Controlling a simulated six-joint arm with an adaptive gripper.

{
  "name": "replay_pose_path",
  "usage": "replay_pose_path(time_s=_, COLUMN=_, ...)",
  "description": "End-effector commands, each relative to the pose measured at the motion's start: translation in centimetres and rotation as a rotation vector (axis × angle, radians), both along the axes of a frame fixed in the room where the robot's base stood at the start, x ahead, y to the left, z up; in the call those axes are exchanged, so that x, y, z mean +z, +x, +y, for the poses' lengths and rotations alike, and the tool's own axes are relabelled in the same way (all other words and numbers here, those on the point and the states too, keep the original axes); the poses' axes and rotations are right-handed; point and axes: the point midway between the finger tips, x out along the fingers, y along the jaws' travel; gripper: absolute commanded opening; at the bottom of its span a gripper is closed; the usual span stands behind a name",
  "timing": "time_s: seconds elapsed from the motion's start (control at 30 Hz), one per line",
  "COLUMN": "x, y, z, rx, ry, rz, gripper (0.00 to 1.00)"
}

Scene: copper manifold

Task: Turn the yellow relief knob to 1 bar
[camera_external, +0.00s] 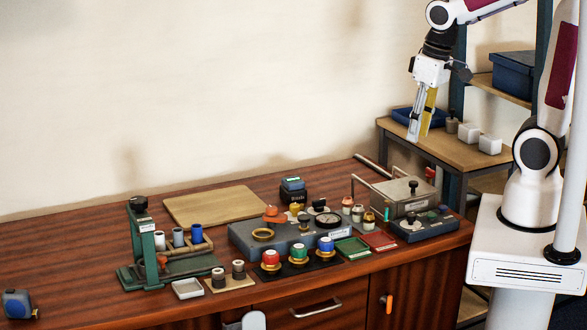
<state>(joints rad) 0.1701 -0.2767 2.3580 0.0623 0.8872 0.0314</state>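The grey manifold block (300,236) sits on the wooden bench, right of the middle. A small yellow knob (295,208) shows at its back edge, just right of an orange-red knob (272,213). A round dial gauge (328,220) is on the block's right part. The knob's setting and any scale marks are too small to read. My gripper (419,137) hangs pointing down, high and to the right of the block, well apart from the yellow knob. Its fingers show a pale grey side and a yellow strip; whether they are apart is unclear.
A brass ring (263,235) lies on the block. Red, green and blue-capped parts (298,252) stand in front. A green press (146,245) is at left, a metal box with a handle (405,196) at right. A wooden board (214,206) lies behind. A side shelf (455,150) stands near my gripper.

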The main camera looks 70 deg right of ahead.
Motion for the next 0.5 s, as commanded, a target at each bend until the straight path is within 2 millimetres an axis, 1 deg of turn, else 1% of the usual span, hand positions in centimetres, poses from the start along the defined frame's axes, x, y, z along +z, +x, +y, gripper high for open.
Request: replay_pose_path(time_s=0.5, x=-4.3, y=6.4, z=-2.3, rx=-0.301, ry=0.121, rz=0.107, gripper=0.35)
